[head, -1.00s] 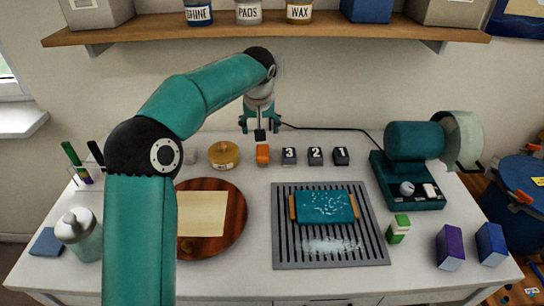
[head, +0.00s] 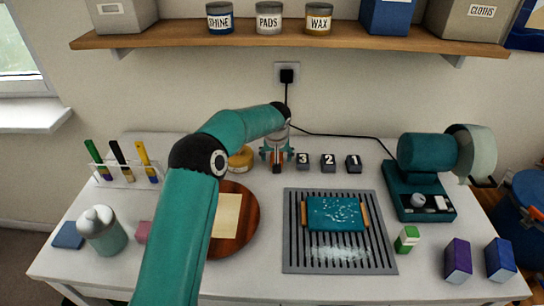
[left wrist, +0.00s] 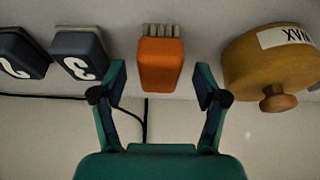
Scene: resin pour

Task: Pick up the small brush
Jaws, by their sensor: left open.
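A small orange brush (left wrist: 160,65) with short grey bristles stands at the back of the table, in the row with the numbered dark blocks. My left gripper (left wrist: 160,78) is open, with one finger on each side of the brush and a gap on both sides. In the head view my left gripper (head: 277,156) is at the back of the table, left of the block marked 3, and mostly hides the brush. My right gripper is not in view.
Dark block 3 (left wrist: 80,55) and a yellow wax tin (left wrist: 268,55) flank the brush. A rack (head: 128,174) holds several handled tools at left. A blue resin piece (head: 335,214) lies on a grey grate (head: 305,262). A teal machine (head: 425,165) stands right.

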